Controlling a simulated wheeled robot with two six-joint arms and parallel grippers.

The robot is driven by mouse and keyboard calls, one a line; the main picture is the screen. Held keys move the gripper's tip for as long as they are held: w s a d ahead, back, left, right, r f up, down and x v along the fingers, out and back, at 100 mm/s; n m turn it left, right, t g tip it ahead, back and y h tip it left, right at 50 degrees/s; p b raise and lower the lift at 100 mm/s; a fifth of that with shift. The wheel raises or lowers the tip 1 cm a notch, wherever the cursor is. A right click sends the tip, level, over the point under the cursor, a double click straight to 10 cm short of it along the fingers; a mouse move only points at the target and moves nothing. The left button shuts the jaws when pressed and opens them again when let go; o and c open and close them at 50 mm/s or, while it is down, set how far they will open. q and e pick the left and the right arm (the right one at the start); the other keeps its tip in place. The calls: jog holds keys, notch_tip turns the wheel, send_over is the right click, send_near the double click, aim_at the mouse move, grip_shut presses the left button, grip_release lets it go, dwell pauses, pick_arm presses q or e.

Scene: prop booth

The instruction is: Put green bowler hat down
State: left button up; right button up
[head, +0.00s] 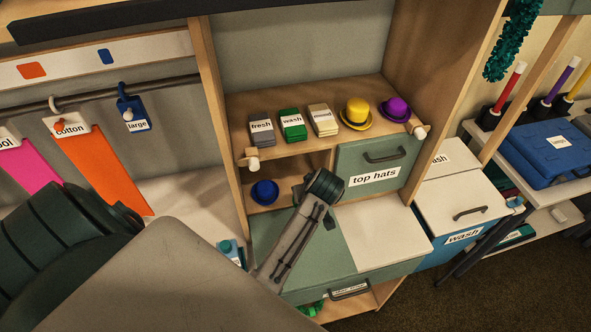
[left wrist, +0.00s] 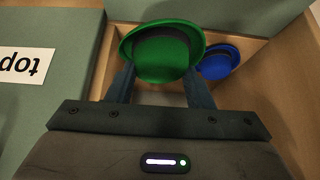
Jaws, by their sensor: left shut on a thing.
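The green bowler hat (left wrist: 162,55) with a dark band is between the fingers of my left gripper (left wrist: 160,78), which is shut on it, in the left wrist view. The hat is in or at the mouth of the open cubby beside the top hats drawer (head: 378,167). A blue bowler hat (left wrist: 217,62) sits close beside it; in the head view this blue hat (head: 265,192) rests on the cubby floor. In the head view my left wrist hides the green hat and the fingers. I cannot tell whether the green hat touches the cubby floor. My right gripper is not in view.
The shelf above holds yellow (head: 357,112) and purple (head: 396,108) hats and several labelled stacks. A wooden divider (left wrist: 92,70) and side wall (left wrist: 265,85) bound the cubby. A green counter (head: 340,243) lies below. Tagged fabrics hang from a rail (head: 100,95) at left.

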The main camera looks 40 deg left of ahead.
pick_arm(q)
jog(key=w+a+f+b, duration=0.1)
jog(key=w+a+f, duration=0.1)
jog(key=w+a+f+b, duration=0.1)
jog(key=w+a+b, duration=0.1)
jog(key=shift+a+f, duration=0.35)
jog(key=shift+w+a, duration=0.1)
jog(key=shift+a, duration=0.1)
jog(key=shift+b, duration=0.35)
jog(key=w+a+f+b, duration=0.1)
jog(key=b, duration=0.1)
jog(key=w+a+f+b, duration=0.1)
jog(key=b, duration=0.1)
jog(key=shift+w+a+f, duration=0.1)
jog(key=shift+a+f, duration=0.15)
jog(key=shift+f, duration=0.05)
jog(key=shift+w+a, duration=0.15)
jog(key=shift+r, duration=0.2)
jog(key=o, duration=1)
